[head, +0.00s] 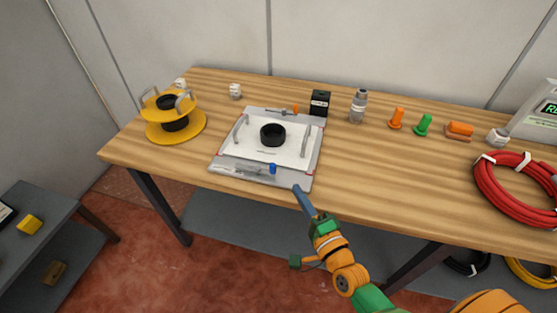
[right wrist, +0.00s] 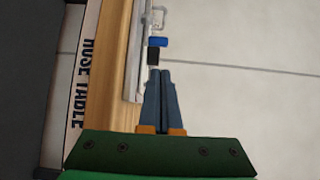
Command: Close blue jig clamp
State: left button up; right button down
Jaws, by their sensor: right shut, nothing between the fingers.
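The blue jig clamp (head: 272,169) is on the front edge of the grey jig (head: 216,166), with a pale bar running left from its blue part. In the right wrist view its blue part (right wrist: 158,42) shows just beyond my fingertips, with a dark piece (right wrist: 153,57) nearer to them. I cannot tell how far the clamp is turned. My right gripper (head: 296,187) is shut and empty at the jig's front right corner, right of the blue part and seemingly apart from it. It also shows in the right wrist view (right wrist: 161,74). My left gripper is out of view.
A black ring (head: 272,135) lies on the jig's white plate between two grey handles. An orange-tipped clamp (head: 294,110) is at its far edge. A yellow reel (head: 176,131) stands left; a black box (head: 320,102) and a bottle (head: 358,106) stand behind. Red hose (head: 490,190) lies right.

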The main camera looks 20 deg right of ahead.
aim_at(282, 178)
jog(key=w, duration=0.3)
jog(key=w+a, duration=0.1)
jog(key=w, duration=0.6)
jog(key=shift+a+f, duration=0.1)
jog(key=shift+a, duration=0.1)
jog(key=shift+s, duration=0.1)
jog(key=shift+d, duration=0.1)
